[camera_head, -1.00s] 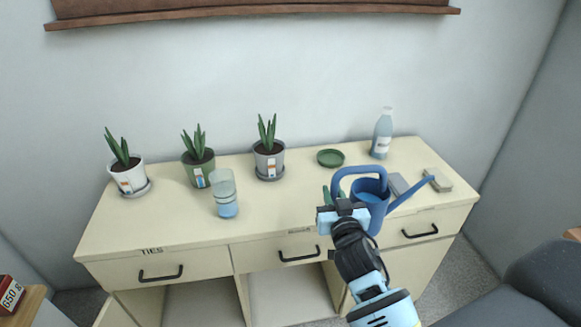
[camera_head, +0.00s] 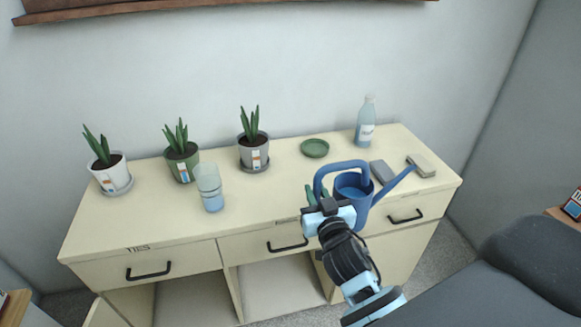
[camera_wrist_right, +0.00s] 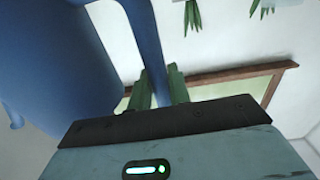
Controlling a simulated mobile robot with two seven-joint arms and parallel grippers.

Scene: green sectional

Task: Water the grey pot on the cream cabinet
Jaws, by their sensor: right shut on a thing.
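The grey pot (camera_head: 254,157) stands on a saucer at the back of the cream cabinet (camera_head: 262,198), with a spiky green plant in it. A blue watering can (camera_head: 352,193) with water in it is at the front right of the cabinet top, its spout pointing right, away from the pot. My right gripper (camera_head: 326,204) is shut on the can's handle. In the right wrist view the green fingers (camera_wrist_right: 158,88) are on both sides of the blue handle (camera_wrist_right: 149,45). Whether the can touches the cabinet is hidden. My left gripper is not in view.
A white pot (camera_head: 110,177) and a green pot (camera_head: 181,166) stand left of the grey one. A glass (camera_head: 209,188) of water stands in front. A green saucer (camera_head: 314,148), a bottle (camera_head: 365,124) and two small blocks (camera_head: 383,172) are at right. A dark sofa (camera_head: 506,290) is lower right.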

